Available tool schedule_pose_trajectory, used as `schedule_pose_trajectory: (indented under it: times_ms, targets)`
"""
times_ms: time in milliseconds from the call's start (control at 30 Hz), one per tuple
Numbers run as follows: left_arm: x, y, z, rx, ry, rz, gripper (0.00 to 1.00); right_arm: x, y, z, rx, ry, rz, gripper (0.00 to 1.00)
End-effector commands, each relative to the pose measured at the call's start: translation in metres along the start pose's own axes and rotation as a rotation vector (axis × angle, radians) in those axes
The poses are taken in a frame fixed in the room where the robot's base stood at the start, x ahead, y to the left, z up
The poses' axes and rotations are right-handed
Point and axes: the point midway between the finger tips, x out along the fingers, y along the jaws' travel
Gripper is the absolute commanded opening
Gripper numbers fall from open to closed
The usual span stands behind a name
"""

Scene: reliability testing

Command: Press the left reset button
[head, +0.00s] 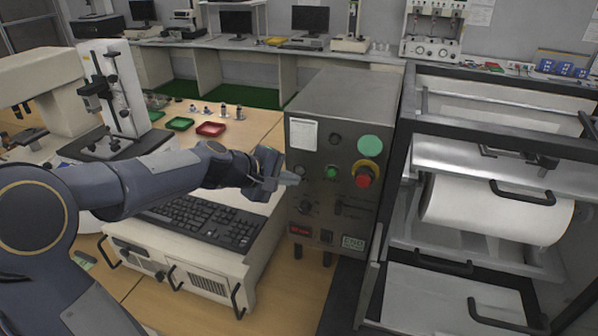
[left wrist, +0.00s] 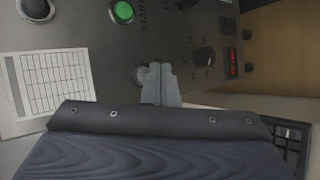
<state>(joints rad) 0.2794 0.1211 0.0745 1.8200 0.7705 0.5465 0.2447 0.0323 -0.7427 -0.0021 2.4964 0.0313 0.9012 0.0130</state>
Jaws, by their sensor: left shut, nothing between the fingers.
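The grey metal control box (head: 345,105) stands upright on the table in the middle of the head view. On its front, a small dark button (head: 300,171), the leftmost in its row, is partly hidden by my left gripper (head: 294,180). In the left wrist view its rim (left wrist: 139,72) shows beside the fingers. The left gripper's fingers (left wrist: 161,84) are shut and empty, with the tips at the panel close to this button; whether they touch it I cannot tell. A green button (head: 332,172) sits to its right, also seen in the left wrist view (left wrist: 122,12). My right gripper is not in view.
A red emergency-stop knob (head: 363,180) and a black button (head: 334,139) are on the same panel, with dials below. A keyboard (head: 205,220) lies on a white case under my left arm. A dark-framed machine with a white roll (head: 490,208) stands right of the box.

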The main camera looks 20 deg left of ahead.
Motion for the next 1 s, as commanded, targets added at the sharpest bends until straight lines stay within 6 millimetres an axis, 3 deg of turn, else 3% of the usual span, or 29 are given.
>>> schedule_pose_trajectory:
  times_ms: [1000]
  targets:
    - [0.0058,0.0045,-0.0043,0.0,0.0,0.0,0.0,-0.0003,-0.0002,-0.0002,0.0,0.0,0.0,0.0]
